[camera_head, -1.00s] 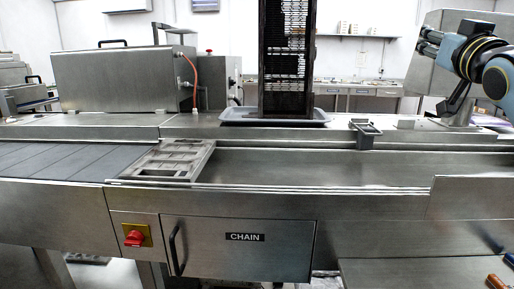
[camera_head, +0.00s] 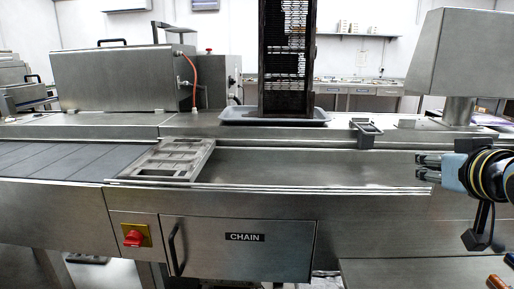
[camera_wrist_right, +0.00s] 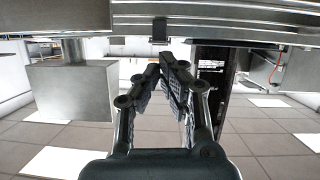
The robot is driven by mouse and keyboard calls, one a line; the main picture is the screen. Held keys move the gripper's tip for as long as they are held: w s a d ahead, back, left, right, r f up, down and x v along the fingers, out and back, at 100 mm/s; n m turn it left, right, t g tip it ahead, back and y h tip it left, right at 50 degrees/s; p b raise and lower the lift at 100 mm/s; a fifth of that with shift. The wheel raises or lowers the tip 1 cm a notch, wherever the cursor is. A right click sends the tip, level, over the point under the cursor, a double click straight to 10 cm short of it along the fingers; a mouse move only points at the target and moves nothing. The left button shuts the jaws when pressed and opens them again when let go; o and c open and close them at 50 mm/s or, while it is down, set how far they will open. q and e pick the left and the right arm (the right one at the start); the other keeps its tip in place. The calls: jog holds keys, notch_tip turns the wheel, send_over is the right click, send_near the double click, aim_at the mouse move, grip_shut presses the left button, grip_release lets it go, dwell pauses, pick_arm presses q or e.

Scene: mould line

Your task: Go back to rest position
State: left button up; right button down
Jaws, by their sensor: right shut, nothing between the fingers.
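My right gripper (camera_head: 424,168) is at the right of the head view, in front of the steel line, its fingers pointing left. It holds nothing. In the right wrist view its two fingers (camera_wrist_right: 167,62) lean together at the tips, shut and empty. The wrist view looks upside down, with the steel line along its top. My left gripper is in neither view.
A metal mould (camera_head: 165,160) lies at the end of the grey conveyor belt (camera_head: 60,160). A dark rack tower (camera_head: 286,65) stands on a tray (camera_head: 235,116) behind. A steel box on a post (camera_head: 460,55) stands behind my right arm. The steel bed left of the gripper is clear.

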jog(key=s+a+f+g, duration=0.1)
jog(key=s+f+g, duration=0.4)
jog(key=s, duration=0.5)
jog(key=s+a+f+n+g, duration=0.1)
jog(key=s+f+g, duration=0.1)
jog(key=s+f, duration=0.65)
jog(key=s+a+f+g, duration=0.1)
jog(key=s+f+g, duration=0.3)
jog(key=s, duration=0.8)
notch_tip(320, 180, down, 31)
jog(key=s+d+b, duration=0.1)
jog(key=d+b, duration=0.1)
jog(key=b, duration=0.3)
jog(key=s+d+f+g+b, duration=0.1)
jog(key=s+f+b, duration=0.4)
jog(key=s+f, duration=1.4)
notch_tip(320, 180, down, 2)
jog(key=shift+f+g+y, duration=0.2)
jog(key=shift+g+y, duration=0.1)
jog(key=shift+g, duration=0.3)
